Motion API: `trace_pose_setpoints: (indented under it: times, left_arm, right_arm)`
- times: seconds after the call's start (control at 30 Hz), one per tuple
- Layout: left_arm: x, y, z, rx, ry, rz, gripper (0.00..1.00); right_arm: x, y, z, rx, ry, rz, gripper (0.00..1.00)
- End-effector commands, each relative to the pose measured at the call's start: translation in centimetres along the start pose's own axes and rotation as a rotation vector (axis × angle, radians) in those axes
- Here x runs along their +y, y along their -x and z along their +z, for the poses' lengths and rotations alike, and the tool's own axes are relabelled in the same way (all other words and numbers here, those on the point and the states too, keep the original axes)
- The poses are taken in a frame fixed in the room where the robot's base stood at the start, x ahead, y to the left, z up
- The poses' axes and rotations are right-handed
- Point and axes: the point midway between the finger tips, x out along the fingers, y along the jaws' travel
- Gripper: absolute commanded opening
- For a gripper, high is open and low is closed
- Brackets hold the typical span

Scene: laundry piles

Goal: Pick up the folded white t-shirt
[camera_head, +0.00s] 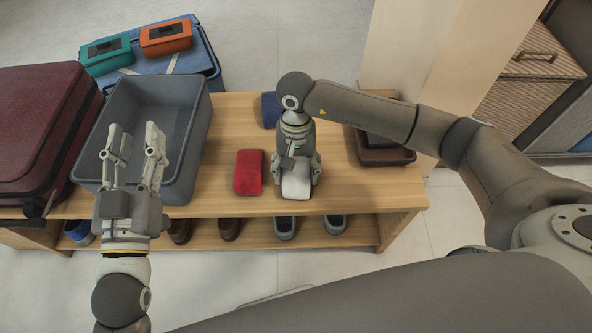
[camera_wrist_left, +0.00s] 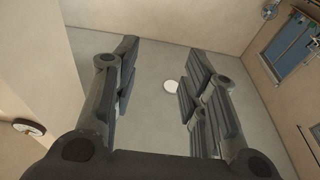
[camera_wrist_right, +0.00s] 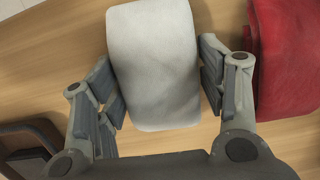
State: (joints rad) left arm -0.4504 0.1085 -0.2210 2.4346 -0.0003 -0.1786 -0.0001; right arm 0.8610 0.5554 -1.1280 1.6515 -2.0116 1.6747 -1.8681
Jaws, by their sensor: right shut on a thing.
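The folded white t-shirt (camera_head: 296,187) is a small pale bundle near the front edge of the wooden bench. My right gripper (camera_head: 297,172) reaches down over it, partly covering it. In the right wrist view the white t-shirt (camera_wrist_right: 153,62) lies between the two fingers of my right gripper (camera_wrist_right: 160,88), which are shut on its sides. My left gripper (camera_head: 135,145) is raised in front of the grey bin, pointing up. In the left wrist view its fingers (camera_wrist_left: 158,85) are wide apart with nothing between them.
A folded red cloth (camera_head: 248,172) lies close left of the t-shirt, a blue one (camera_head: 270,108) behind. The grey bin (camera_head: 197,130) and maroon suitcase (camera_head: 40,125) stand left. A brown tray (camera_head: 385,155) sits right. Shoes (camera_head: 285,228) are on the lower shelf.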

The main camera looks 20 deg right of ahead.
Motion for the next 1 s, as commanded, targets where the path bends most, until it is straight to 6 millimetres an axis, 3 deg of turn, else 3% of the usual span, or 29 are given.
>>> trace_pose_setpoints:
  times: [0.27,0.57,0.8,1.0]
  left_arm:
    - [0.0,0.0,0.4,-0.031,0.000,-0.001,0.40]
    - [-0.6,1.0,4.3,-0.253,-0.005,-0.013,0.40]
    - [-1.3,3.6,8.7,-0.524,-0.009,-0.030,0.40]
    - [-1.5,4.4,9.8,-0.588,-0.008,-0.034,0.40]
  right_arm:
    - [0.0,0.6,0.1,0.001,0.000,-0.001,0.37]
    - [0.0,3.5,0.5,0.003,0.001,-0.001,0.37]
    - [-4.3,10.5,-2.3,0.006,0.000,-0.003,0.37]
    - [-7.2,12.1,-4.7,0.002,-0.002,-0.001,0.37]
